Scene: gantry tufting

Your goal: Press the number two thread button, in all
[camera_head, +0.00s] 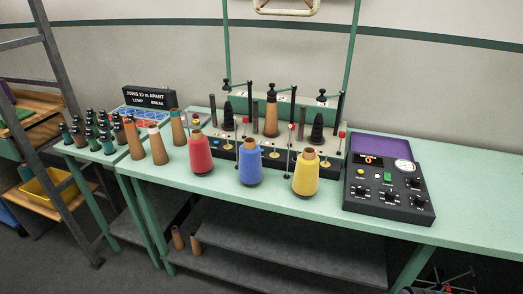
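Small marks on the panel are too small to read surely. Small coloured round parts, one yellow (227,146), sit along the base's front; I cannot tell which is the number two thread button. Red (200,153), blue (249,162) and yellow (305,173) thread cones stand in front and hide part of the base. A black control panel (388,205) at the right has a lit display, a yellow button, a green button and several knobs. My gripper is not in view.
Several bare brown cones (157,147) and small dark-topped spools (92,131) stand at the left. A grey metal frame (60,70) rises at the far left. The table (480,215) is clear right of the control panel.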

